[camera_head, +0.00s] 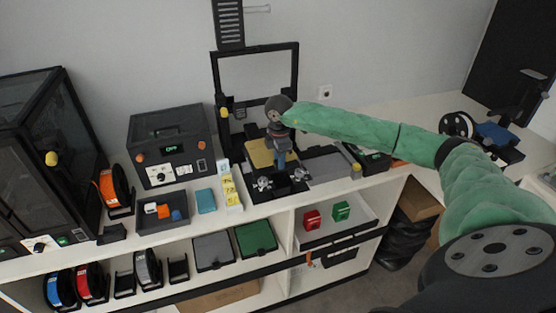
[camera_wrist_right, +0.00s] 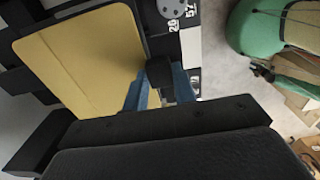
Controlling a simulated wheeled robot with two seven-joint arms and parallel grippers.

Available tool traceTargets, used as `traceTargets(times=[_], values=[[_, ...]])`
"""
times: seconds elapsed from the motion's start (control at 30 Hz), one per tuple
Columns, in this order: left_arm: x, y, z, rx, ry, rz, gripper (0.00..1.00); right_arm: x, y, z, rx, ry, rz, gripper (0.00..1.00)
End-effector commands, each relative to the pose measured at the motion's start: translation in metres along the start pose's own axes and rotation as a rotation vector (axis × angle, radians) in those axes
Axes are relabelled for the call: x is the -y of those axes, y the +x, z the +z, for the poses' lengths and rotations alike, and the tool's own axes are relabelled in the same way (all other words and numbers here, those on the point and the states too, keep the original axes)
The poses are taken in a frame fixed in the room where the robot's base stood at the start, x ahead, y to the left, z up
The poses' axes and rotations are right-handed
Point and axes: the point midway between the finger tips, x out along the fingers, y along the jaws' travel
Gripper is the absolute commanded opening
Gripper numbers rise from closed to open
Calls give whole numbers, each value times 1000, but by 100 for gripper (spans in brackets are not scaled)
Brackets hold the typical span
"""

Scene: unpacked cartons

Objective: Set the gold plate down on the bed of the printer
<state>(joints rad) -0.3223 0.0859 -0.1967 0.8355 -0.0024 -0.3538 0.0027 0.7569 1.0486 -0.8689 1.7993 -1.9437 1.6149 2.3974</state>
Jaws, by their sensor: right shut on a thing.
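The gold plate (camera_head: 257,153) shows at the open-frame printer (camera_head: 214,85), over its bed area. It also fills the upper left of the right wrist view (camera_wrist_right: 85,62), flat and with a dark border around it. My right gripper (camera_head: 280,158) comes down from above at the plate's right edge and is shut on that edge. In the right wrist view its dark and blue fingers (camera_wrist_right: 160,78) meet at the plate's near right side. The bed is mostly hidden under the plate, and I cannot tell whether the plate touches it. My left gripper is not in view.
A grey flat bed (camera_head: 328,166) lies right of the plate. A shelf below holds red and green boxes (camera_head: 341,211).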

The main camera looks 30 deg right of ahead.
Motion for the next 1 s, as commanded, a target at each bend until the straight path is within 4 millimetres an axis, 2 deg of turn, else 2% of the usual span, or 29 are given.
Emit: traceTargets(times=[1.0], values=[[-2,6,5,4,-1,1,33,-1,5,0,0,13,2,0]])
